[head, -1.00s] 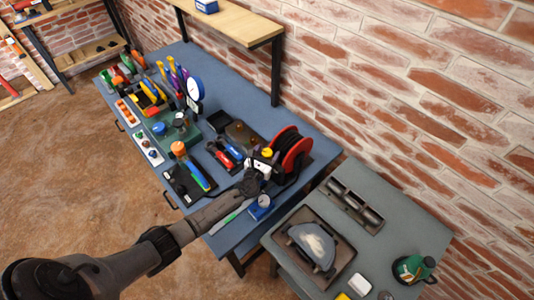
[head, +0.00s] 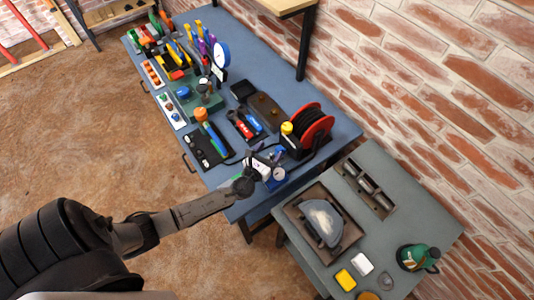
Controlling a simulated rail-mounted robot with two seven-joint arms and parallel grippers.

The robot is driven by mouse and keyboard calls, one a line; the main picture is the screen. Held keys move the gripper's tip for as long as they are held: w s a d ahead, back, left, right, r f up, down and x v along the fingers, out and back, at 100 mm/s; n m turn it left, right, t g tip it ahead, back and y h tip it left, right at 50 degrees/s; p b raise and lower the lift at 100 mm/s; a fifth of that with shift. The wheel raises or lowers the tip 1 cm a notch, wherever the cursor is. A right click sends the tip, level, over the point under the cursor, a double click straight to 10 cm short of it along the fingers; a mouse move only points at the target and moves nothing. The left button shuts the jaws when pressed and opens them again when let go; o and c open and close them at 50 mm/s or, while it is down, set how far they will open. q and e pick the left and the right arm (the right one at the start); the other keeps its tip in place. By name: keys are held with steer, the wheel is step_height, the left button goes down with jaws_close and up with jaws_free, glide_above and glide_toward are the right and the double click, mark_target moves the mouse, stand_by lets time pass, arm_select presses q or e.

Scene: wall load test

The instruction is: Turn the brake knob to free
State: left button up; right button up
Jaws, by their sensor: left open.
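A red-rimmed reel (head: 314,132) with a black core stands near the right end of the blue bench. A yellow knob (head: 287,128) sits on the black housing at the reel's left side; it looks like the brake knob. Its setting is too small to read. My left arm comes in from the lower left. My left gripper (head: 264,164) is at the bench's front right edge, below and left of the reel in the picture. It is open and apart from the yellow knob. My right gripper is not in view.
A blue and white device (head: 275,177) is close beside my left gripper. Red and blue tools (head: 244,124) lie left of the reel. A dial gauge (head: 221,54) stands farther back. A grey side table (head: 408,206) stands at the right, before the brick wall.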

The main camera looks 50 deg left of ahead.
arm_select(q)
steer(key=shift+s+d, duration=0.15)
steer(key=shift+s, duration=0.45)
